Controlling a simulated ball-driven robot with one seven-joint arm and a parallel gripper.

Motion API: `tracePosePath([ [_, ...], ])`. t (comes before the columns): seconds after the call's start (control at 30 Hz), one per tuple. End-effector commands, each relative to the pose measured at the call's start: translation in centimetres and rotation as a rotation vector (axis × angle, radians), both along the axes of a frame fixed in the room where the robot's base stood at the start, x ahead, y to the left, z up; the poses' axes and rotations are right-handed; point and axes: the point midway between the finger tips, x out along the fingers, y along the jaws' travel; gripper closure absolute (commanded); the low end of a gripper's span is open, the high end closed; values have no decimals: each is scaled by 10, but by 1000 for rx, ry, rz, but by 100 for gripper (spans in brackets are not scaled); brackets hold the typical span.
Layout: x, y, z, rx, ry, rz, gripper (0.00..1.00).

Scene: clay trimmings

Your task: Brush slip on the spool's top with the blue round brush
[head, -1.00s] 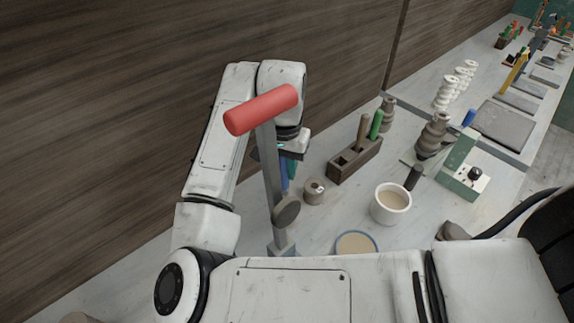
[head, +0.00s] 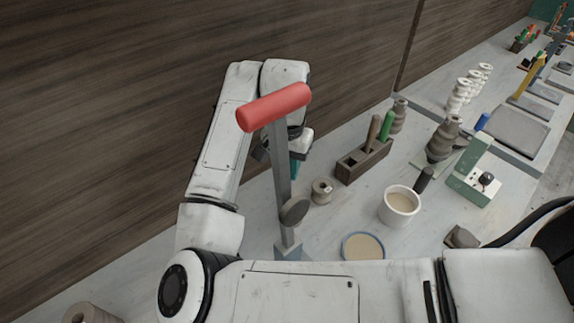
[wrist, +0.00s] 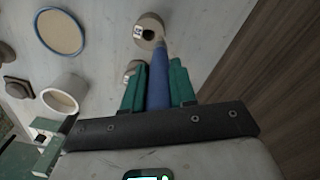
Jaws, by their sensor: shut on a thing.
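My gripper (wrist: 158,88) is shut on the blue round brush (wrist: 158,72), whose blue handle lies between the green fingers. In the head view my gripper (head: 292,160) is partly hidden behind a lever. In the wrist view a beige spool (wrist: 149,22) with a dark hole and a label lies by the brush's far end; I cannot tell whether they touch. A second small labelled thing (wrist: 130,66) is partly covered by the left finger. The head view shows a small beige spool (head: 322,190) right of my gripper. A white cup (head: 400,218) holds beige slip.
A red-handled grey lever (head: 275,106) stands before my gripper. A blue-rimmed dish (head: 345,250) of beige stuff lies near the cup. A wooden holder (head: 350,168) with tools, a green box (head: 470,172) and stacked grey pieces (head: 443,138) stand right. The wooden wall (head: 150,90) is close left.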

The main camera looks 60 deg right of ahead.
Motion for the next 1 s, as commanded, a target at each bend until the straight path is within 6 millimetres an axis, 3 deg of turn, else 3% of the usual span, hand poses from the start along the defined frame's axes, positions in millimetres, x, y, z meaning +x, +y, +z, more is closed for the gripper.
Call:
tracePosePath([
  [1.0, 0, 0, -1, 0, 1, 0, 100],
])
